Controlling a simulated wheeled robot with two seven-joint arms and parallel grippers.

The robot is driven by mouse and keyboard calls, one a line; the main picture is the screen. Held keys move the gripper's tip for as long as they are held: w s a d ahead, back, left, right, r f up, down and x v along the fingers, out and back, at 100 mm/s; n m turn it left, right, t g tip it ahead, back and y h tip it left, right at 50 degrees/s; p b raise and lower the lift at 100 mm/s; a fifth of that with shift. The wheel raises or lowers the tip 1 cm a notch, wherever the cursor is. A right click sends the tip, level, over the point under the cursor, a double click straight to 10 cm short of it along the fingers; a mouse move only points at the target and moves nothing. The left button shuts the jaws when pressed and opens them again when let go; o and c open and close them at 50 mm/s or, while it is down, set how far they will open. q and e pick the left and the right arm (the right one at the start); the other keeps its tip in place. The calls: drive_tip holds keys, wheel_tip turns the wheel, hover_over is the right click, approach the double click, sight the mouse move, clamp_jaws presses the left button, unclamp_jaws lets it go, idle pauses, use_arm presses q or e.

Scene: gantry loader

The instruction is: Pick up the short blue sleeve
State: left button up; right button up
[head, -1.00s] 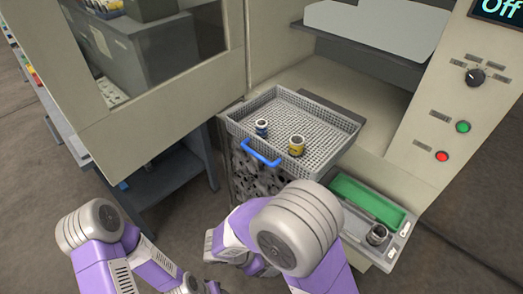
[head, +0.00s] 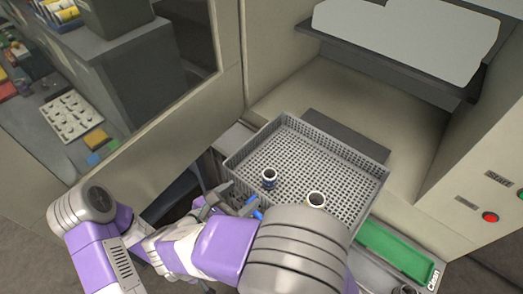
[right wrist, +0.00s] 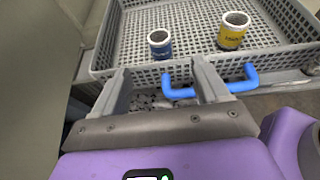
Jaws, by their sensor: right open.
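The short blue sleeve (head: 269,179) stands upright in the grey mesh basket, near its front wall. In the right wrist view the sleeve (right wrist: 160,46) is dark blue with a pale rim and open top. My right gripper (head: 236,197) is at the basket's front left side, by the blue handle. In the right wrist view the open gripper (right wrist: 160,72) has a finger on each side, with nothing between them; the sleeve shows beyond the fingertips, between their lines. My left arm is at the lower left, and its gripper does not show.
A taller yellow sleeve (right wrist: 233,31) stands right of the blue one in the basket (head: 350,160). The basket's blue handle (right wrist: 240,80) sticks out by the right finger. A green tray (head: 395,248) lies to the right.

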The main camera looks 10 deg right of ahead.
sight(269, 174)
drive_tip(key=x, duration=0.4)
drive_tip(key=shift+s+d+r+b, duration=0.1)
drive_tip(key=shift+d+b, duration=0.1)
drive_tip(key=shift+b, duration=0.2)
drive_tip(key=shift+x, duration=1.15)
drive_tip(key=shift+w+d+f, duration=0.2)
drive_tip(key=shift+w+d, duration=0.05)
drive_tip(key=shift+w, duration=0.15)
drive_tip(key=b+x, duration=0.1)
drive_tip(key=x, duration=0.3)
drive_tip(key=shift+w, duration=0.25)
use_arm(q)
drive_tip(key=shift+f, duration=0.9)
use_arm(e)
drive_tip(key=shift+c, duration=0.3)
drive_tip(key=c, duration=1.2)
drive_tip(key=shift+c, duration=0.2)
